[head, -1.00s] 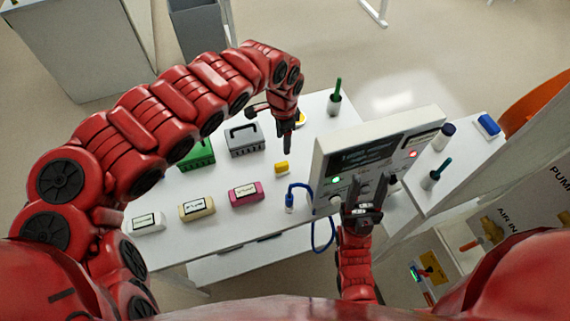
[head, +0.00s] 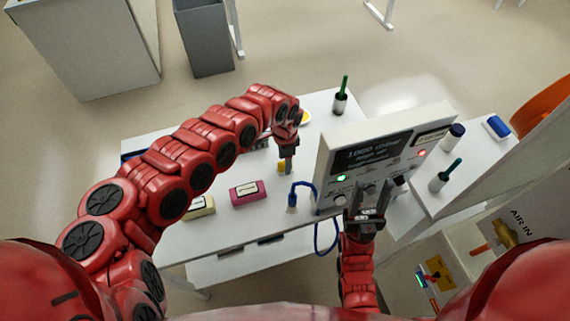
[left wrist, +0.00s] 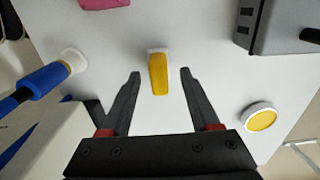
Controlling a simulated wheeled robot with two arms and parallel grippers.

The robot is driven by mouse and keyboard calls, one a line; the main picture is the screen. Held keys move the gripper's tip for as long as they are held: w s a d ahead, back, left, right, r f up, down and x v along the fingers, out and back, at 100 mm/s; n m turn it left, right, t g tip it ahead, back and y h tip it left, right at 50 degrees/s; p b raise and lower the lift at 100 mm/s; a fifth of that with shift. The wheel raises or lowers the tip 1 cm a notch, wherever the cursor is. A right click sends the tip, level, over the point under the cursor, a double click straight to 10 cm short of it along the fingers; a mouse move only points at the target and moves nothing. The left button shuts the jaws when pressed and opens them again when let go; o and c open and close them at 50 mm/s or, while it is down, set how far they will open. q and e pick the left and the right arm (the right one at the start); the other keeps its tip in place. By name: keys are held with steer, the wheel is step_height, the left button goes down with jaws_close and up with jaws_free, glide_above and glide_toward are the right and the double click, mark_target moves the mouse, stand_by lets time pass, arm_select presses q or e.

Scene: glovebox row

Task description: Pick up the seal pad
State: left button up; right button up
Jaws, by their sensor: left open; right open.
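A small yellow block (left wrist: 158,75) with a pale end, which I take to be the seal pad, lies on the white table. In the left wrist view it is centred between the fingertips of my left gripper (left wrist: 160,72), with a gap on both sides. In the head view my left gripper (head: 288,168) points down and partly covers the yellow block (head: 281,168). The left gripper is open and empty; I cannot tell its exact height above the table. My right gripper (head: 370,212) is open and empty in front of the grey instrument box.
The instrument box (head: 385,150) stands right of the left gripper. A pink box (head: 245,193) and a cream box (head: 201,207) lie at the front. A round yellow disc (left wrist: 261,120) and a grey case (left wrist: 282,28) are nearby.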

arm_select(q)
steer(key=shift+f, duration=0.8)
steer(key=shift+c, duration=0.3)
jaws_close()
steer(key=shift+r, duration=0.1)
step_height(320, 180, up, 6)
steer(key=shift+r+b, duration=0.2)
steer(key=shift+b, duration=1)
step_height(320, 180, up, 2)
steer(key=shift+r+p, duration=0.15)
steer(key=shift+p, duration=0.4)
steer(key=shift+r+p, duration=0.5)
steer(key=shift+r, duration=0.15)
